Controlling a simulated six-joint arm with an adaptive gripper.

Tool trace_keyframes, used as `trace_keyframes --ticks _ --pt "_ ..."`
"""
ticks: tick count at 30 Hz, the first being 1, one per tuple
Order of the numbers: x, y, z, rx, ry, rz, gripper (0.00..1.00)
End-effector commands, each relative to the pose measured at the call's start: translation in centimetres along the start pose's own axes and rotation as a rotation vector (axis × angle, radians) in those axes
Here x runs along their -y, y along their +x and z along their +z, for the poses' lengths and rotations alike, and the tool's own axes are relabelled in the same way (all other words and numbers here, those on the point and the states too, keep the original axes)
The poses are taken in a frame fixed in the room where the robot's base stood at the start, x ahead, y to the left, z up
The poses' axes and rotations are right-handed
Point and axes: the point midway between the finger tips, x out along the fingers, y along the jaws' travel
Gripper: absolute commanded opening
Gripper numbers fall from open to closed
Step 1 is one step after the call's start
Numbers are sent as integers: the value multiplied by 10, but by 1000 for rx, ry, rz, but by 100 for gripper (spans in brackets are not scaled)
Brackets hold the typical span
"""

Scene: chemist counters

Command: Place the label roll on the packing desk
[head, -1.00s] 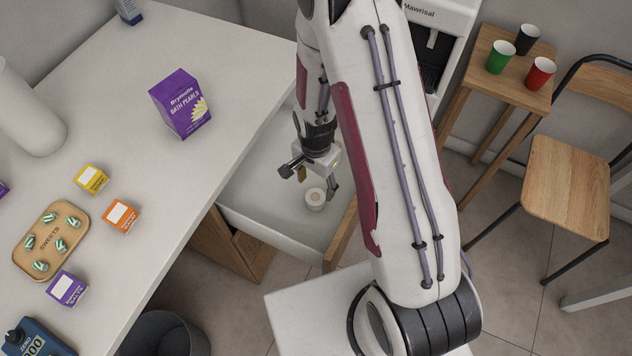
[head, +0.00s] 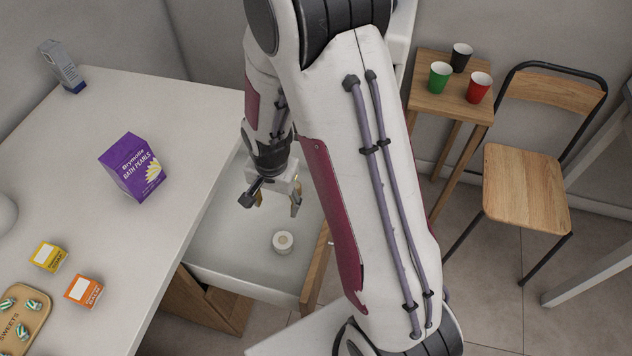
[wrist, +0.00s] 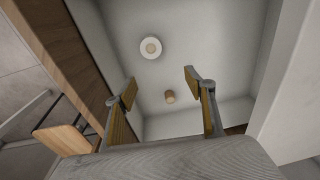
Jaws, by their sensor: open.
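The label roll (head: 283,242) is a small white ring with a tan core, lying flat in the open drawer (head: 240,245). It also shows in the wrist view (wrist: 151,47), ahead of the fingertips and left of centre. My gripper (head: 277,204) is over the drawer, apart from the roll and further back than it in the head view. A small brown cylinder (wrist: 169,97) shows beyond the fingers there. I cannot tell which surface is the packing desk.
A white counter (head: 185,100) left of the drawer holds a purple bath pearls box (head: 133,167), yellow (head: 48,256) and orange (head: 83,291) boxes and a sweets tray (head: 40,313). A wooden stool with cups (head: 440,97) and a chair (head: 526,190) stand right.

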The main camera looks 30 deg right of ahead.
Motion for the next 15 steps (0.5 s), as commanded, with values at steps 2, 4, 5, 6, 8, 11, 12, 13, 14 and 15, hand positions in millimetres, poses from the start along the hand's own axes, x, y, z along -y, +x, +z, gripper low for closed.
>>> trace_keyframes --ticks 2,4,5,6,8,11,12,13,14,15 --pt "1 -19 -2 -15 -29 -15 54" --pt "1 -33 -2 -24 -56 -24 54" --pt "1 -40 -2 -29 -68 -29 54" --pt "1 -48 -2 -34 -84 -33 54" --pt "0 -60 -2 -44 -107 -42 54" --pt "-2 -80 -1 -59 -145 -53 54" --pt "-3 -88 0 -65 -160 -58 54" --pt "-3 -94 0 -69 -172 -61 54" --pt "-4 -99 1 -74 -183 -65 54" --pt "-5 -107 2 -81 -199 -70 54"
